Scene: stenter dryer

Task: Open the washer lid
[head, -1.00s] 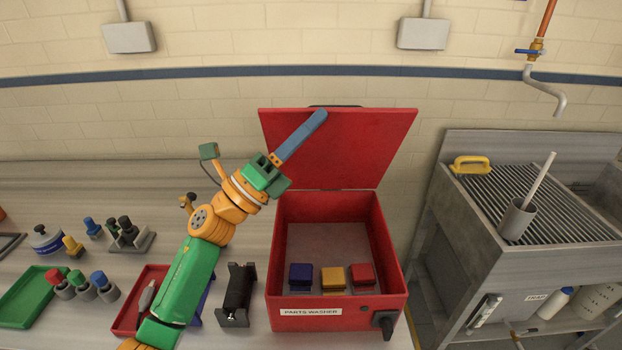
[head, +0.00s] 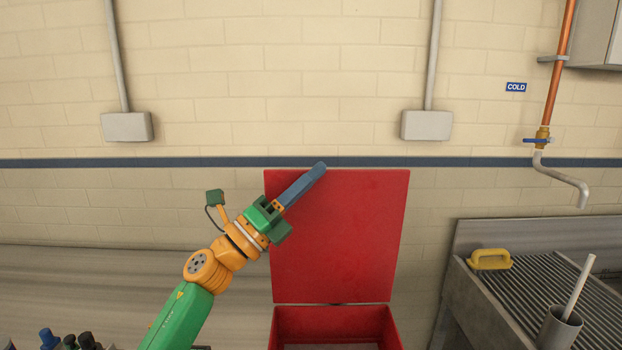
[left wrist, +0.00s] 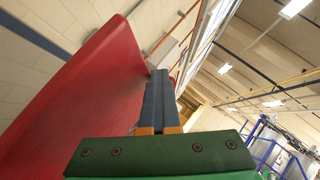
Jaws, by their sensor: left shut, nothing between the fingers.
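The red washer lid (head: 345,245) stands raised, close to upright, above the red washer box (head: 335,318), whose lower part is cut off by the frame. My left gripper (head: 322,167) is shut and empty, its blue fingers pointing up and to the right across the lid's upper left part. In the left wrist view the fingers (left wrist: 157,75) lie together, with the red lid (left wrist: 90,95) to their left; I cannot tell whether they touch it. My right gripper is not in view.
A metal sink bench (head: 450,300) with a yellow-handled brush (head: 490,259) and a grey cup (head: 560,326) stands at the right. A bent pipe spout (head: 570,180) hangs above it. Dark-topped items (head: 70,341) show at the lower left. Bare wall lies behind the lid.

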